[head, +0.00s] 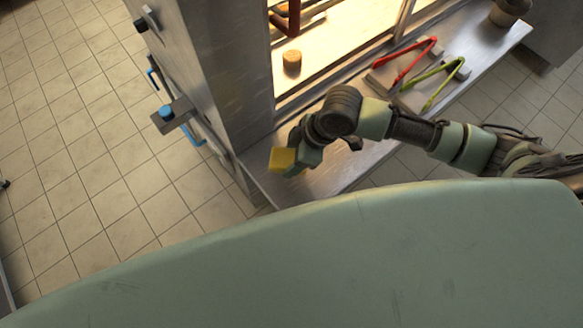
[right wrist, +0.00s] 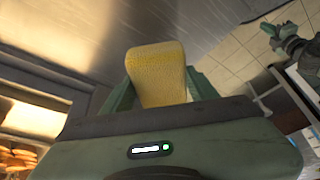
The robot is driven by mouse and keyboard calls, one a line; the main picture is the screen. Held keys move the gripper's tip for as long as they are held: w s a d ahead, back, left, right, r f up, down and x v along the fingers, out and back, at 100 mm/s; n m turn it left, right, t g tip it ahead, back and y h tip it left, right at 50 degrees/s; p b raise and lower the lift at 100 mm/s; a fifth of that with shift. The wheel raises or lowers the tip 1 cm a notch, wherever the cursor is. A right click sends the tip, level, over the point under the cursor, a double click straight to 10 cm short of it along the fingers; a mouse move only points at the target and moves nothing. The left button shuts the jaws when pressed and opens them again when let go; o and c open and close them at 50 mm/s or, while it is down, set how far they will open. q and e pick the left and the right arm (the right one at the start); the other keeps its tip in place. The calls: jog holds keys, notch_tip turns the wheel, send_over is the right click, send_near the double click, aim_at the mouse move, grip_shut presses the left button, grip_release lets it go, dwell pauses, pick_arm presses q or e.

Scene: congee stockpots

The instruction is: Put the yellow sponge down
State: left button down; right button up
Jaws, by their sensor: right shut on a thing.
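The yellow sponge (head: 282,159) is a small block at the left end of the steel ledge (head: 334,176) in the head view. My right gripper (head: 297,160) is shut on it. In the right wrist view the sponge (right wrist: 158,74) stands out between the two green fingers. I cannot tell whether it touches the ledge or hangs above it. In the right wrist view a small green and dark part (right wrist: 274,34), seemingly my left gripper, shows at the upper right, too small to read. The head view does not show my left gripper.
Red tongs (head: 416,61) and green tongs (head: 440,81) lie on the ledge to the right. A round tan item (head: 292,60) sits in the lit opening behind. A steel wall (head: 226,70) rises at the ledge's left end. Tiled floor lies beyond.

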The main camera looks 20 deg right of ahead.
notch_tip(320, 180, down, 2)
jog(key=shift+f+b, duration=0.3)
jog(key=shift+f, duration=1.85)
jog(key=shift+f, duration=0.2)
jog(key=o, duration=1.3)
jog(key=shift+r, duration=0.1)
jog(key=p+v, duration=0.1)
jog(key=v, duration=1.1)
jog(key=shift+r, duration=0.1)
